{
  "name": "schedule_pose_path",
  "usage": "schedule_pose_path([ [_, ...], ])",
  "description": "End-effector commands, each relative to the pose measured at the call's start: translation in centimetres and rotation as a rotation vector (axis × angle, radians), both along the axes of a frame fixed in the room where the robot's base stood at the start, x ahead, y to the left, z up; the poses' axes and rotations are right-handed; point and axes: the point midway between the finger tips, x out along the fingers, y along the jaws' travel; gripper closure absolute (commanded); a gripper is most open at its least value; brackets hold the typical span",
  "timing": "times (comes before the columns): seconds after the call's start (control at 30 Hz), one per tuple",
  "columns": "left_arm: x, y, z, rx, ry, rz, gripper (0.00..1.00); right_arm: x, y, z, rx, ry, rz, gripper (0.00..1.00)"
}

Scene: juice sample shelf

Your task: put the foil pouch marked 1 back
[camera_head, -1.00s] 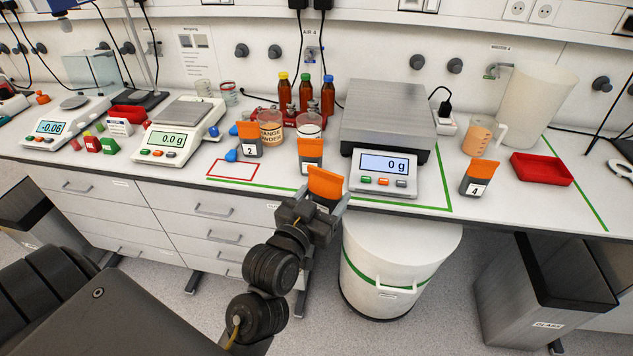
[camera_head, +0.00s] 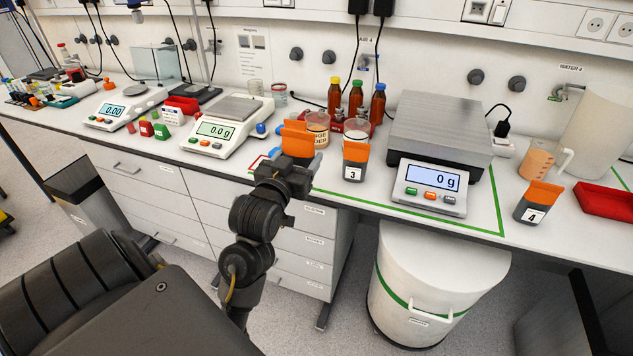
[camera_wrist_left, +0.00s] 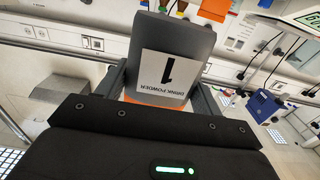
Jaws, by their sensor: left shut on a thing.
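The foil pouch marked 1 (camera_wrist_left: 172,65) shows in the left wrist view as a grey pouch with a white label reading 1 and "DRINK POWDER". My left gripper (camera_head: 289,167) is shut on it. In the head view the pouch's orange top (camera_head: 298,147) is just above the fingers, near the bench's front edge. Another orange pouch top seems to show right behind it, and its label is hidden. The red outlined rectangle (camera_head: 256,163) on the bench is mostly hidden behind my gripper. My right gripper is not in view.
A pouch marked 3 (camera_head: 354,162) stands just right of my gripper. A pouch marked 4 (camera_head: 537,204) stands farther right, past the large scale (camera_head: 437,150). A smaller scale (camera_head: 222,128) is to the left. Brown bottles (camera_head: 355,97) and a labelled jar (camera_head: 317,126) stand behind.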

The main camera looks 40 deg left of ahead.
Motion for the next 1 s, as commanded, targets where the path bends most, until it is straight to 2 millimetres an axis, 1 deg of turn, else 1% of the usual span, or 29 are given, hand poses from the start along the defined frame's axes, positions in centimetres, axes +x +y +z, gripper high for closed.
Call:
schedule_pose_path([
  [0.03, 0.9, 0.3, -1.2, 0.004, -0.005, 0.0, 0.63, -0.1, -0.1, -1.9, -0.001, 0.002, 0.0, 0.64],
  [0.07, 1.4, 0.6, -1.5, 0.004, -0.007, 0.0, 0.63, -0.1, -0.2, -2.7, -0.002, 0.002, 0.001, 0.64],
  [0.1, 2.4, 0.9, -1.1, 0.001, 0.001, 0.0, 0.63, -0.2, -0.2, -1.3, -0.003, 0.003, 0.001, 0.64],
  [0.27, 6.4, 2.4, -2.9, 0.0, 0.002, 0.0, 0.63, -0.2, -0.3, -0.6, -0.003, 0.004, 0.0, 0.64],
  [0.33, 8.0, 3.0, -3.9, -0.001, 0.003, 0.0, 0.63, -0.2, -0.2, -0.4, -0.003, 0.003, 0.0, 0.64],
  [0.4, 9.0, 3.4, -5.6, -0.001, 0.005, 0.0, 0.63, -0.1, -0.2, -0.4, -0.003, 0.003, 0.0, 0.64],
  [0.5, 10.3, 3.9, -7.1, 0.0, 0.002, -0.001, 0.63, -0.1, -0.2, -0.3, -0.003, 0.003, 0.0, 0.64],
  [0.67, 11.5, 4.3, -8.6, 0.001, -0.001, -0.001, 0.63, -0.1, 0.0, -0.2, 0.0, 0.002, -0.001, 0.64],
  [0.87, 11.7, 4.4, -9.0, 0.002, -0.002, -0.001, 0.63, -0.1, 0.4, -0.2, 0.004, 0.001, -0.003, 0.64],
  [0.97, 12.3, 4.6, -9.8, 0.001, 0.001, -0.001, 0.63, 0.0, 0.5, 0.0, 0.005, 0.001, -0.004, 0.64],
  [1.0, 12.2, 4.6, -10.5, 0.0, 0.003, -0.001, 0.63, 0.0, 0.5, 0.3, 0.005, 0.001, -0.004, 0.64],
])
